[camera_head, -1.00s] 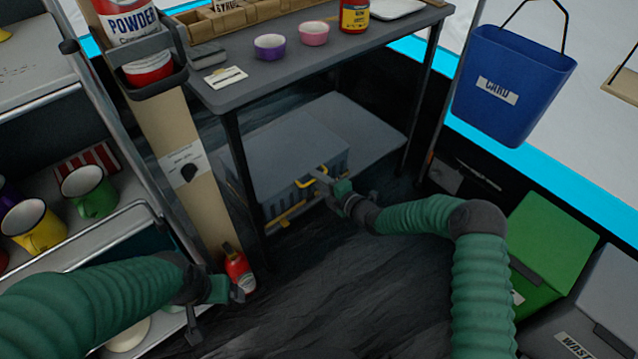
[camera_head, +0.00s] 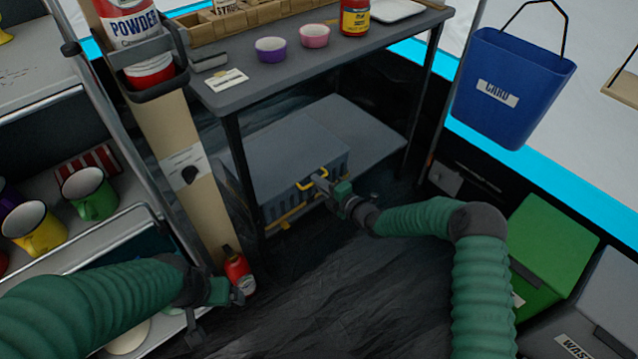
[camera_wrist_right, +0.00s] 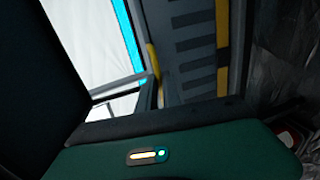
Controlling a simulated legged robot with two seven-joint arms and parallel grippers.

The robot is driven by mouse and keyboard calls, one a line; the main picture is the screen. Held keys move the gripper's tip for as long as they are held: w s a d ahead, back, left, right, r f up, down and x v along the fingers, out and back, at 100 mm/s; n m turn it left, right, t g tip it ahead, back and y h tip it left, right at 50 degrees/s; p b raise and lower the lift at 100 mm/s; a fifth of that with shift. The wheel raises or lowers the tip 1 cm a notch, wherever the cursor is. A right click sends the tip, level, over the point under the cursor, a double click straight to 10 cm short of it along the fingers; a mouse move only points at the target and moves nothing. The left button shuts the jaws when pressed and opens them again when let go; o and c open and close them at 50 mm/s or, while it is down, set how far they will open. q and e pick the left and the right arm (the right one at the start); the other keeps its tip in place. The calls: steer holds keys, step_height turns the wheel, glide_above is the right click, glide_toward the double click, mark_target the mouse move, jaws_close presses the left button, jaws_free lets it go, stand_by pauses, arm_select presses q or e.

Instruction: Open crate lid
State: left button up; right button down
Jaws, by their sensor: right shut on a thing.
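The grey crate (camera_head: 285,160) sits low under the dark table, its lid lying flat. A yellow handle (camera_head: 312,180) shows on its front side, with a yellow strip lower down. My right gripper (camera_head: 322,180) is at this handle and shut on it. In the right wrist view the crate's ribbed side (camera_wrist_right: 195,50) and the yellow handle (camera_wrist_right: 152,62) show close to the fingers, whose tips are partly hidden. My left gripper (camera_head: 215,315) hangs near the shelf at the lower left, apart from the crate; its finger gap is not clear.
The table (camera_head: 290,75) above the crate carries bowls, a bottle and a tray. A red extinguisher-like bottle (camera_head: 238,272) stands near my left gripper. Green (camera_head: 550,255) and grey bins stand at the right. The dark floor in front is clear.

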steer(key=shift+s+f, duration=0.1)
steer(key=shift+f, duration=0.1)
stand_by(0.6)
step_height(320, 180, up, 2)
steer(key=p, duration=0.2)
steer(key=shift+r+g+h+p, duration=0.1)
steer(key=shift+g+h+p, duration=0.2)
steer(key=shift+g+h, duration=0.6)
steer(key=shift+g, duration=0.3)
steer(key=r+p, duration=0.2)
steer(key=w+r+p, duration=0.1)
steer(key=r+p, duration=0.2)
steer(key=a+r+p, duration=0.1)
steer(key=r+p, duration=0.1)
steer(key=r, duration=0.1)
steer(key=shift+w, duration=0.15)
steer(key=w+a+r+p, duration=0.2)
steer(key=w+r+p, duration=0.1)
steer(key=r+p, duration=0.2)
steer(key=shift+w+a+r, duration=0.2)
steer(key=shift+w+r, duration=0.15)
steer(key=shift+r, duration=0.8)
steer(key=c, duration=1.5)
jaws_free()
steer(key=shift+c, duration=0.2)
